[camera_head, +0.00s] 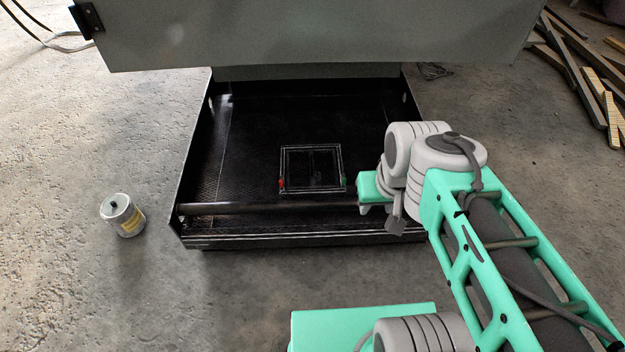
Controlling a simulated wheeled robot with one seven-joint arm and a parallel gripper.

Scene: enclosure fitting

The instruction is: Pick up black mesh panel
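A small square black panel with a thin pale-edged frame (311,168) lies on the dark floor of the open enclosure. It looks like the black mesh panel, though its mesh is too fine to make out. A small red spot shows at its lower left corner and a small green one at its lower right. My gripper (372,190) is at the right side of the enclosure, to the right of the panel and apart from it in the picture. Its fingers are not clearly visible, so I cannot tell whether they are open or shut.
The black enclosure (188,150) has raised side walls and a dark bar (265,208) across its near end. A grey panel (310,35) overhangs its far end. Wooden planks (590,85) lie far right.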

